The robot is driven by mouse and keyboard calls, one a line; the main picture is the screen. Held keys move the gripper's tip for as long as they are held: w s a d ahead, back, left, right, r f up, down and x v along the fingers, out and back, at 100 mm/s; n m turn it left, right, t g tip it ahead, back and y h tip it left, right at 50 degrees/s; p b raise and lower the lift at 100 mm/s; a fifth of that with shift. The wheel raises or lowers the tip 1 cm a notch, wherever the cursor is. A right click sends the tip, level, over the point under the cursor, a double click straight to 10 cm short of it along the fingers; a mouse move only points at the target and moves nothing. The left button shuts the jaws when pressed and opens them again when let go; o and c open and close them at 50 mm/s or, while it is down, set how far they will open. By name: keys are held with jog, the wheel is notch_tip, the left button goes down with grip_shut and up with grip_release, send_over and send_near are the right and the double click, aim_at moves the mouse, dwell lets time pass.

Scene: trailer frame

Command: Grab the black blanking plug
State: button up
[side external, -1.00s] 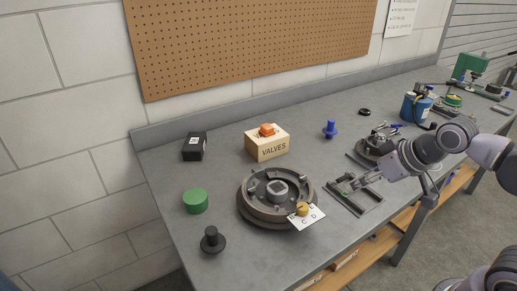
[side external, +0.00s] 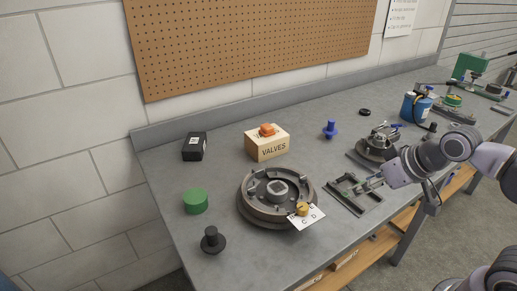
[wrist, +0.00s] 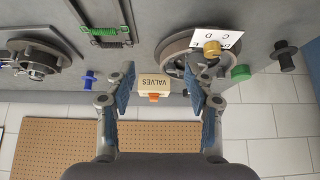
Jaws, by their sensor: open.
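The black blanking plug (side external: 212,241), a round flange with a narrower stem, stands at the near left end of the bench. In the wrist view the plug (wrist: 284,56) is at the upper right, well outside my fingers. My gripper (side external: 371,183) is over the small dark frame at the right, far from the plug with the brake drum between them. In the wrist view my gripper (wrist: 160,76) is open, with nothing between its two blue-padded fingers.
The brake drum (side external: 250,207) has a lettered card (side external: 308,221) and brass piece on it. A green cylinder (side external: 195,201) stands behind the plug. A VALVES box (side external: 267,148), black box (side external: 194,146) and blue plug (side external: 330,130) stand farther back. Bare bench lies around the black plug.

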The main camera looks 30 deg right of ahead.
dwell(0.3)
jog(key=w+a+r+m+g+y, duration=0.1)
jog(key=w+a+r+m+g, duration=0.1)
jog(key=w+a+r+m, duration=0.25)
jog(key=m+g, duration=0.6)
jog(key=m, duration=0.3)
send_near(211, 230)
jog(key=shift+d, duration=0.15)
jog(key=shift+f, duration=0.25)
jog(key=f, duration=0.7)
jog(key=a+f, duration=0.1)
jog(key=f, duration=0.2)
jog(key=shift+s+a+f, duration=0.1)
jog(key=shift+s+f, duration=0.1)
jog(key=shift+s, duration=0.15)
grip_shut()
